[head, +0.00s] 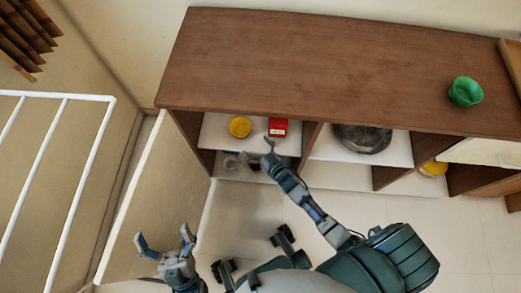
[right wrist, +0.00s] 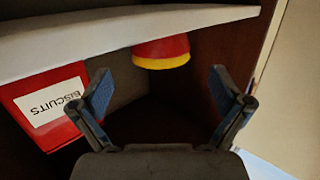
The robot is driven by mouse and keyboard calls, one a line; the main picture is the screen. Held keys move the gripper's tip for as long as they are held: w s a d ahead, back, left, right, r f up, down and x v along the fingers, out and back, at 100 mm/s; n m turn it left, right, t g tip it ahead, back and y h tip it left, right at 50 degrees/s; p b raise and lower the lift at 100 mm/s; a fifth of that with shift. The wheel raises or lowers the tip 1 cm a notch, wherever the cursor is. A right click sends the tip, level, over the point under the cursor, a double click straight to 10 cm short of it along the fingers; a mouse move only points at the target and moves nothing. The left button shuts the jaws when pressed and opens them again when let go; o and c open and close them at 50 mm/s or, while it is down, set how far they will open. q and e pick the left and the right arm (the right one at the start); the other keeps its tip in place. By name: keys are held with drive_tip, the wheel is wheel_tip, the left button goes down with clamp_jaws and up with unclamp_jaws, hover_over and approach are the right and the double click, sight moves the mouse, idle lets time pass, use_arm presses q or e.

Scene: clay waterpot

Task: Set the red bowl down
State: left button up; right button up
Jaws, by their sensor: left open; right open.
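The red bowl shows its yellow inside (head: 240,127) on the white cabinet shelf in the head view. In the right wrist view, which looks upside down, the red bowl (right wrist: 162,50) with its yellow rim rests upright on the shelf. My right gripper (head: 260,150) is at the shelf's front, below and right of the bowl in the head view. In its wrist view the right gripper (right wrist: 160,82) is open and empty, with the bowl beyond and between its fingers, apart from them. My left gripper (head: 162,235) is open and empty by the cabinet door.
A red biscuits box (head: 278,127) stands beside the bowl; it also shows in the right wrist view (right wrist: 48,108). The open door (head: 160,195) is at left. A dark pot (head: 362,138) sits in the adjoining compartment. A green pot (head: 465,91) is on the cabinet top.

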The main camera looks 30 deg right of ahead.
drive_tip(key=s+a+r+t+y, duration=0.1)
drive_tip(key=s+a+r+t, duration=0.1)
drive_tip(key=s+r, duration=0.5)
drive_tip(key=s+a+r+t+y, duration=0.1)
drive_tip(key=s+r+t, duration=0.3)
drive_tip(key=r, duration=1.1)
drive_tip(key=s+a+r+t, duration=0.3)
drive_tip(key=s+r, duration=0.7)
drive_tip(key=r, duration=0.2)
drive_tip(key=shift+s+m+y, duration=0.3)
drive_tip(key=shift+y, duration=0.1)
drive_tip(key=shift+f, duration=0.1)
